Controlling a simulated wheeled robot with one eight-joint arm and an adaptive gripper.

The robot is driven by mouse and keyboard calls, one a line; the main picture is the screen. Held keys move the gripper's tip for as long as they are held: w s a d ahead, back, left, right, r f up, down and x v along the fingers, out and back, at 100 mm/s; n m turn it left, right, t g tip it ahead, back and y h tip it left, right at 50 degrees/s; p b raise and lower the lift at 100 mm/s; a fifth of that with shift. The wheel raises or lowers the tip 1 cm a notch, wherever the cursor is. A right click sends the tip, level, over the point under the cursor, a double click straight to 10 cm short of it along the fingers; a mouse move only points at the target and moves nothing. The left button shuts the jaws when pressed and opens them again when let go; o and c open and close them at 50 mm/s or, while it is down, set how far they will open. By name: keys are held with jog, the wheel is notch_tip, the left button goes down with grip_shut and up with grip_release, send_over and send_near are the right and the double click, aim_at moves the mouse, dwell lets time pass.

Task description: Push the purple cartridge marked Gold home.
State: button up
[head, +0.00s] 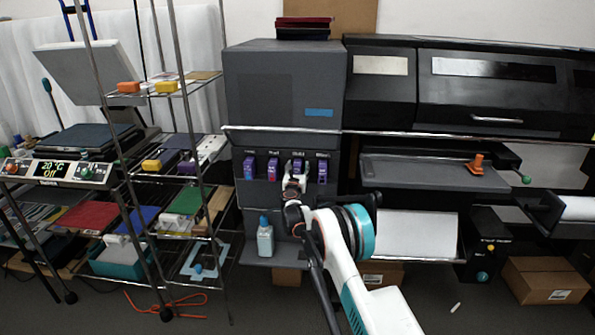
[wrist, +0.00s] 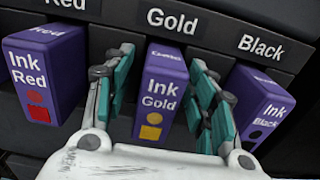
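The purple cartridge marked Ink Gold (wrist: 161,90) sits in the slot under the Gold label (wrist: 172,21) and sticks out of the dark panel. In the head view a bit of the gold cartridge (head: 298,165) shows above my gripper (head: 294,180). My gripper (wrist: 162,100) is open, with one teal-padded finger on each side of the gold cartridge. A narrow gap shows between each finger and the cartridge. How deep the cartridge sits cannot be judged exactly.
The red cartridge (wrist: 45,75) is close on the left and the black cartridge (wrist: 255,108) close on the right, both sticking out. A wire shelf rack (head: 180,150) stands at left.

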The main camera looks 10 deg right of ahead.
jog(key=shift+s+f, duration=0.1)
jog(key=shift+s, duration=0.05)
jog(key=v, duration=1.1)
jog(key=shift+s, duration=0.3)
jog(key=shift+a, duration=0.15)
